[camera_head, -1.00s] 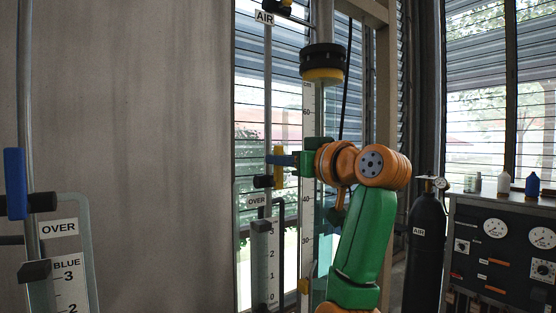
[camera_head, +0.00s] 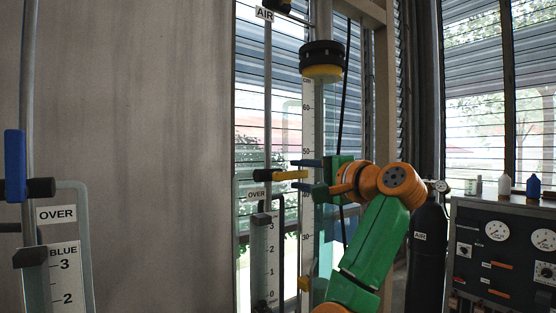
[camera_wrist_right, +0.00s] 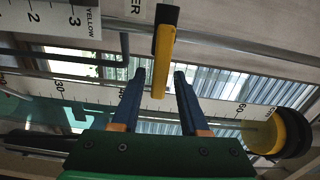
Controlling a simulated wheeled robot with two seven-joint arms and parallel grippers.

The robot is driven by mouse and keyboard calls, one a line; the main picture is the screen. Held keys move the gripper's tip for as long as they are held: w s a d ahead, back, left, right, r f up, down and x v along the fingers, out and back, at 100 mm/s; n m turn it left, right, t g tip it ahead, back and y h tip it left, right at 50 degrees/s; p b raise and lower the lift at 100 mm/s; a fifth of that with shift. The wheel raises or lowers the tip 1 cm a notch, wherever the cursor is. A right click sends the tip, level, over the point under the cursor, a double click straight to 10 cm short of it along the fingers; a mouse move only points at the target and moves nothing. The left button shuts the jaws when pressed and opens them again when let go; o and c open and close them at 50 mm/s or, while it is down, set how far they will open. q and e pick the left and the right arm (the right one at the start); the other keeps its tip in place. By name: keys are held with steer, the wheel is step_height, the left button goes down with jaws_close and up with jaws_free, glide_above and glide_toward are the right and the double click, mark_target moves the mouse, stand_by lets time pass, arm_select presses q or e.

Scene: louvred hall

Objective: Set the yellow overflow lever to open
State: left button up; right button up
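The yellow overflow lever (camera_head: 290,175) points horizontally right from its black valve body (camera_head: 262,175), just above an OVER label (camera_head: 256,195). My right gripper (camera_head: 298,176) is open, with one blue finger above the lever and the other below it. The right wrist view shows the yellow lever (camera_wrist_right: 161,72) reaching between the two fingertips of the gripper (camera_wrist_right: 159,74), with a visible gap on both sides. My left gripper is not in view.
A blue lever (camera_head: 14,165) stands upright on another valve at the far left. A tall scaled tube (camera_head: 308,130) with a black and yellow cap (camera_head: 322,60) stands behind my gripper. A black AIR cylinder (camera_head: 428,240) and a gauge panel (camera_head: 505,250) are at the right.

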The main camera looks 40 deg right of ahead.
steer(key=shift+o, duration=0.4)
steer(key=shift+s, duration=0.15)
steer(key=s+b, duration=0.3)
steer(key=s, duration=0.4)
steer(key=shift+a, duration=0.45)
steer(key=shift+w, duration=0.1)
